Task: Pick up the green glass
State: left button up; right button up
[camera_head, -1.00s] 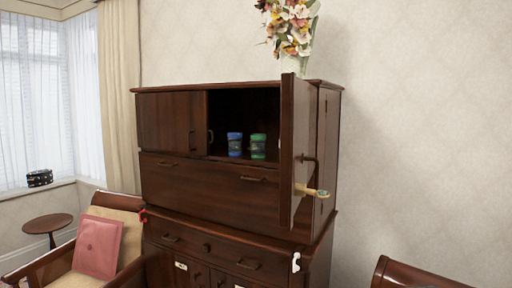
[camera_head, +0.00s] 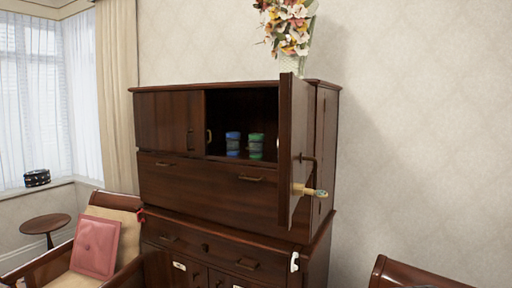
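The green glass (camera_head: 256,147) stands upright inside the open upper compartment of the dark wood cabinet (camera_head: 210,176). A blue glass (camera_head: 233,144) stands just to its left, with a small gap between them. The compartment's right door (camera_head: 292,150) is swung open toward me, just right of the green glass. The left door (camera_head: 164,122) is shut. Neither of my grippers shows in the head view.
A vase of flowers (camera_head: 290,30) stands on top of the cabinet. An armchair with a pink cushion (camera_head: 95,248) and a small round table (camera_head: 46,224) are at left. Another wooden chair (camera_head: 405,275) shows at lower right. A pale-tipped piece (camera_head: 310,191) sticks out from the open door.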

aim_at(256, 140)
jog(key=i+j+z, duration=0.15)
jog(key=i+j, duration=0.15)
jog(key=i+j+z, duration=0.15)
jog(key=j, duration=0.25)
jog(key=i+j+z, duration=0.15)
jog(key=i+j, duration=0.2)
jog(key=i+j+z, duration=0.15)
jog(key=j, duration=0.35)
jog(key=i, duration=0.1)
